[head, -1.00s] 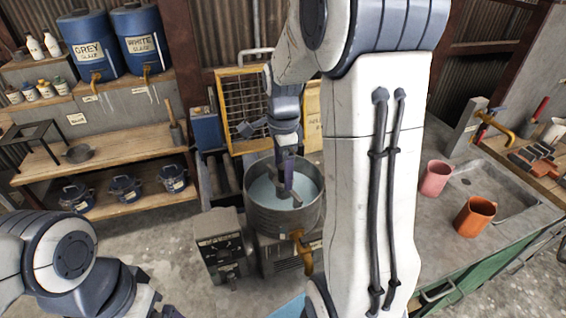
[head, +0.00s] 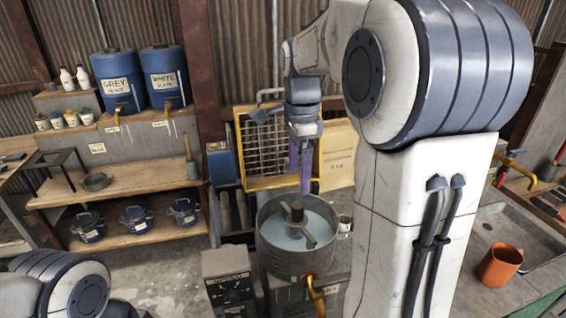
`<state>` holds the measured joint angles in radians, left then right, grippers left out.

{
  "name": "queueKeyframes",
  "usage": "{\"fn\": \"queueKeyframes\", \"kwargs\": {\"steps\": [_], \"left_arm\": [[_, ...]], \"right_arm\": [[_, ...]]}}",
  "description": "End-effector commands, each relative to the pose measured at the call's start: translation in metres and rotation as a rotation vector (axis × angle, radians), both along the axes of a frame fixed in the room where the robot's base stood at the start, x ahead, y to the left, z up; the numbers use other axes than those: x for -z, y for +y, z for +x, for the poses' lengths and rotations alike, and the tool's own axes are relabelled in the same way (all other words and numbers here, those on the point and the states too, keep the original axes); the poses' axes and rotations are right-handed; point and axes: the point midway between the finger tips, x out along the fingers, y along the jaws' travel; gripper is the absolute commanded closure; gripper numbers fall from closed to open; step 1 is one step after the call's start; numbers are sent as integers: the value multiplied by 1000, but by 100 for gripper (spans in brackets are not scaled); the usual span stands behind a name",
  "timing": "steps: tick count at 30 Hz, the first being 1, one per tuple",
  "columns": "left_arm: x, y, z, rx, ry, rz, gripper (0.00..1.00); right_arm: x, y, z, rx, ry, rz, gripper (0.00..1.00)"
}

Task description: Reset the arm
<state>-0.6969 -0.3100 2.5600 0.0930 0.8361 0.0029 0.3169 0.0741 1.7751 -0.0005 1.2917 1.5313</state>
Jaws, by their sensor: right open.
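My right gripper (head: 300,175) hangs from my raised right arm, which fills the middle and right of the head view. Its two purplish fingers point down, open, with nothing seen between them. In the picture they end near the far rim of a round metal tub (head: 277,262); I cannot tell how far apart they are in depth. The tub holds pale blue liquid and a grey mixing paddle (head: 297,216). My left arm shows only at the lower left corner, and its gripper is out of view.
Left, a wooden shelf (head: 120,182) holds blue glaze barrels (head: 122,85), bottles and lidded pots. A control box (head: 228,272) stands beside the tub. Behind is a yellow-framed grid (head: 265,150). Right, an orange mug (head: 499,266) stands on the sink counter.

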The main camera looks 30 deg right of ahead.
Motion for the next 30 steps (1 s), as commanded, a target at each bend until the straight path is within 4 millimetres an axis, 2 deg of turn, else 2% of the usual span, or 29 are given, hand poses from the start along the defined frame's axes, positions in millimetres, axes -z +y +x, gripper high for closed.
{"fn": "queueKeyframes", "kwargs": {"steps": [7,11,24,30], "left_arm": [[0,0,0,0,0,0,0],[-2,0,0,0,0,0,0],[-15,0,0,3,0,0,0],[-17,0,0,3,0,0,0]], "right_arm": [[2,0,0,0,1,0,14],[11,0,0,0,3,1,14],[86,1,-1,0,5,1,14],[105,0,0,0,2,1,14]]}}
